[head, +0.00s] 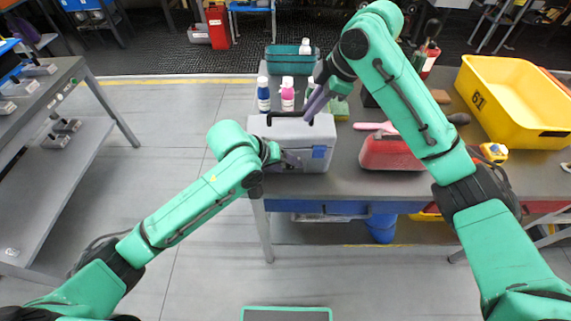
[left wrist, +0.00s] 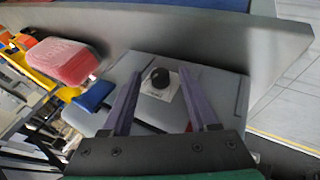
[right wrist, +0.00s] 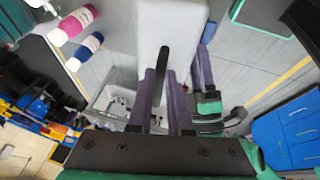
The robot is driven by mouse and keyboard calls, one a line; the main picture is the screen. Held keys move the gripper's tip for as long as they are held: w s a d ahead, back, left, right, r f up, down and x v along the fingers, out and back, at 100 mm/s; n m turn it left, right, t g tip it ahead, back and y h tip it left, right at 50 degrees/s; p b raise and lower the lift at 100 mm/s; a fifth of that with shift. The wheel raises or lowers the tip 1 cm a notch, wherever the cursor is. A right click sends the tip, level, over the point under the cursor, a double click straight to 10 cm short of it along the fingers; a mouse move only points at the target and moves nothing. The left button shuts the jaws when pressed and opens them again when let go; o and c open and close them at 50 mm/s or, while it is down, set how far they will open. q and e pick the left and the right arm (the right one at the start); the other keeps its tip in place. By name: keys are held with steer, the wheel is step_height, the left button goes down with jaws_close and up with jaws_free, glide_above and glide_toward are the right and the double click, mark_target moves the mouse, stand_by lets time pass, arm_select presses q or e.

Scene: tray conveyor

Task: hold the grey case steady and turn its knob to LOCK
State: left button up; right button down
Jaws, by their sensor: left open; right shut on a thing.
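The grey case (head: 323,129) stands upright on the bench, with a dark handle on top and a blue latch (head: 319,152) on its front. In the left wrist view its round black knob (left wrist: 160,77) sits on a small white label; the lettering is too small to read. My left gripper (left wrist: 160,74) is open, with one finger on each side of the knob; contact is unclear. My right gripper (head: 311,116) is shut on the case's handle, which shows between its fingers in the right wrist view (right wrist: 163,58).
Several bottles (head: 287,94) and a teal bin (head: 290,60) stand behind the case. A red case (head: 390,153), a pink-handled tool (head: 374,126) and a yellow crate (head: 515,100) are to the right.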

arm_select(q)
jaws_close()
steer(key=shift+d+r+y, duration=0.1)
steer(key=shift+d+y, duration=0.2)
steer(key=shift+y, duration=0.9)
steer(key=y, duration=0.3)
steer(key=shift+d+m, duration=0.4)
steer(key=y, duration=0.3)
steer(key=shift+d+y, duration=0.3)
steer(key=shift+d, duration=0.05)
steer(key=shift+d+m+y, duration=0.4)
steer(key=shift+y, duration=0.6)
steer(key=shift+a+y, duration=0.1)
steer(key=shift+y, duration=0.2)
